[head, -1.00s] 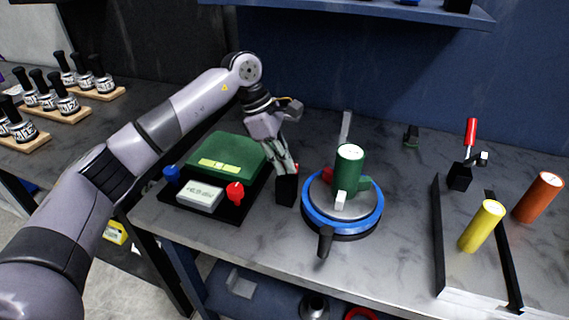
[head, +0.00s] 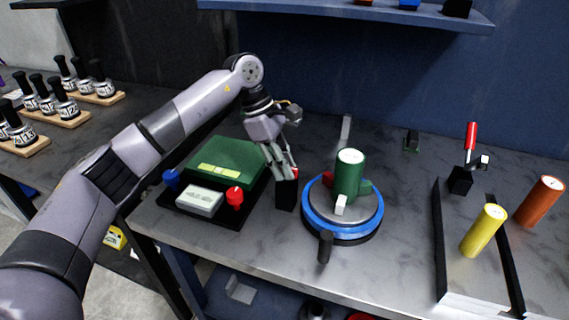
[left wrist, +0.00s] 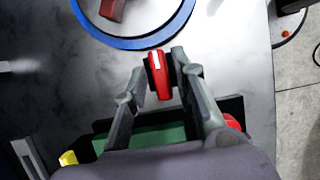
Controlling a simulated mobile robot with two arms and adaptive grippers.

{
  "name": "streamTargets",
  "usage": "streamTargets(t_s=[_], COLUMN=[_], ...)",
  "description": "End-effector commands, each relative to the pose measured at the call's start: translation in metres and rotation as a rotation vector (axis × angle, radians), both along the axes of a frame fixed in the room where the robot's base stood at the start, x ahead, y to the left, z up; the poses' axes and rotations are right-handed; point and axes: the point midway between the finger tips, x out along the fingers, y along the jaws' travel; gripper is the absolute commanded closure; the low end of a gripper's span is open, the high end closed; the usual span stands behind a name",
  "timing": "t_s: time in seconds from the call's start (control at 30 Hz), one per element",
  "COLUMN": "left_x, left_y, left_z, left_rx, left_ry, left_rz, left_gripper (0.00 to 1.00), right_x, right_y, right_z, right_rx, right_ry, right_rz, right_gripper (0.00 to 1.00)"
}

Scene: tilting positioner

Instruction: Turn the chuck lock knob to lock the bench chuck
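The chuck lock knob is a red bar with a white mark (left wrist: 160,75) in the left wrist view. It sits on a black block (head: 287,194) just left of the bench chuck (head: 314,218), a round plate with a blue ring. My left gripper (left wrist: 162,68) points down over the knob with its fingers parted, one on each side. A small gap seems to show, and I cannot see firm contact. In the head view the left gripper (head: 285,172) partly hides the knob. A green cylinder (head: 349,177) stands upright on the chuck. My right gripper is not in view.
A green control box (head: 228,158) with a red knob (head: 235,196) and a blue knob (head: 171,179) stands left of the block. A black handle (head: 325,246) sticks out at the chuck's front.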

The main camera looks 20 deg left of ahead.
Motion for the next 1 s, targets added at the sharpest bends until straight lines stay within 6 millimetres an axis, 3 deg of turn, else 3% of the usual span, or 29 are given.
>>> streamTargets(t_s=[0.47,1.0], left_x=[0.000,0.002], left_y=[0.003,0.041], left_z=[0.006,0.098], left_rx=[0.000,0.000], left_ry=[0.001,0.000], left_rz=[0.002,0.002], left_gripper=[0.67,0.67], right_x=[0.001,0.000], right_y=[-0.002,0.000], right_z=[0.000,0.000], right_rx=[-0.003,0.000], right_ry=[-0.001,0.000], right_rz=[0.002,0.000], right_gripper=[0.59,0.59])
